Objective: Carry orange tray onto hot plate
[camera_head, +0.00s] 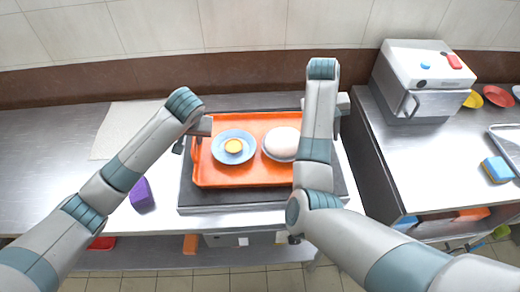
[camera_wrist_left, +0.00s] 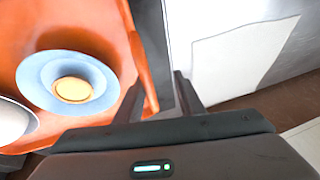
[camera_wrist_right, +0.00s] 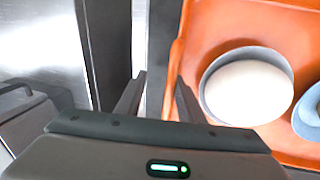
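The orange tray (camera_head: 262,178) lies over the dark hot plate (camera_head: 232,199) and appears to rest on it. It carries a blue saucer (camera_head: 220,157) with a yellow-topped cup and a bowl with a white round top (camera_head: 282,141), partly hidden by my right arm. My left gripper (camera_wrist_left: 163,82) is at the tray's left edge, fingers apart with the rim between them. My right gripper (camera_wrist_right: 160,85) is at the tray's right edge, fingers apart, with the rim near the tray-side finger. Its fingers are hidden in the head view behind my arm.
A white box-shaped appliance (camera_head: 420,85) stands on the right counter, with red and yellow bowls (camera_head: 497,96) and a blue sponge (camera_head: 497,169).

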